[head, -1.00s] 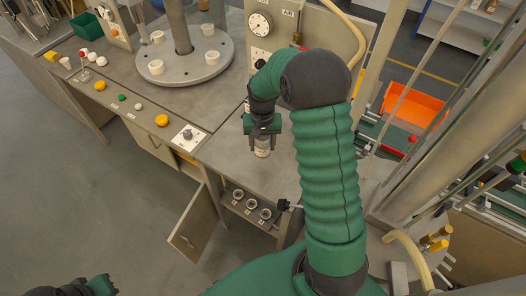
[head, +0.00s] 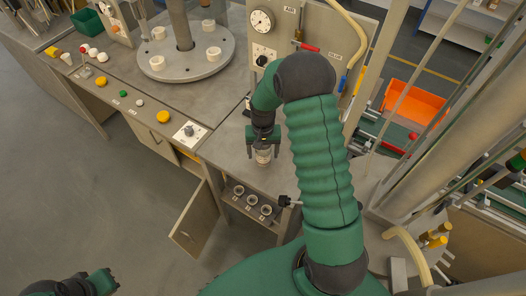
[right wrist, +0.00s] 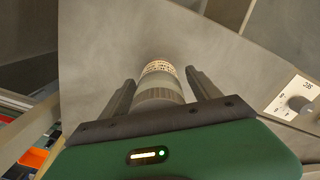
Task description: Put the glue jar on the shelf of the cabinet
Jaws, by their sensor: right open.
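The glue jar (head: 263,156), with a pale printed label, is at the front part of the grey worktop, below my right gripper (head: 263,146). In the right wrist view the jar (right wrist: 160,80) lies between the two fingers of my right gripper (right wrist: 158,88), with its ribbed lid nearest the palm. The fingers are open, with a gap on each side of the lid. The cabinet (head: 229,189) under the worktop has its door (head: 196,222) swung open, and several small jars stand on its shelf. My left gripper (head: 108,282) is at the bottom left; its fingers are unclear.
A round grey turntable (head: 185,68) with white cups stands at the back left. A control box (head: 189,132) and coloured buttons line the front left edge. A gauge panel (head: 290,45) stands behind the jar. The open door juts over the floor.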

